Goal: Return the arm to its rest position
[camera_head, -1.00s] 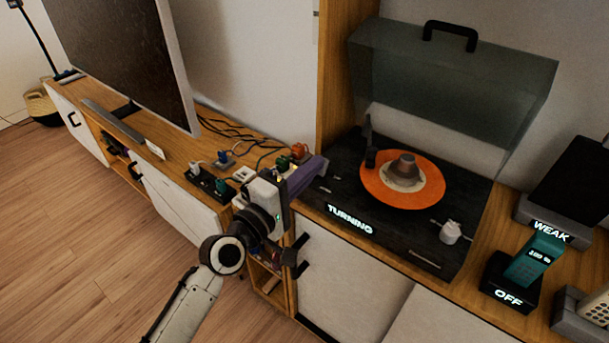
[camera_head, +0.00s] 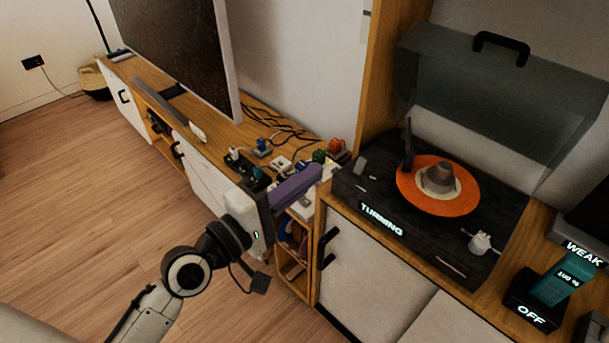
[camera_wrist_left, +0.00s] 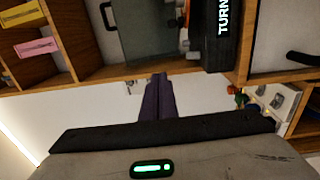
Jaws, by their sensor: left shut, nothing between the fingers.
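My left arm comes in from the lower left of the head view. Its gripper (camera_head: 316,172) has purple fingers that lie together, shut and empty. The fingers point right and away, beside the left front corner of the black turntable (camera_head: 352,191). I cannot tell the exact gap to the cabinet edge. In the left wrist view the shut purple fingers (camera_wrist_left: 158,80) point toward the cabinet, with part of the turntable (camera_wrist_left: 216,55) beyond. My right gripper is not in view.
An orange record (camera_head: 415,190) lies on the turntable, labelled TURNING, under a raised smoky lid (camera_head: 490,105). Power strips with several plugs (camera_head: 245,172) and cables lie on the wooden cabinet behind the gripper. A television (camera_head: 175,50) stands at left. Wooden floor (camera_head: 80,210) is open at left.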

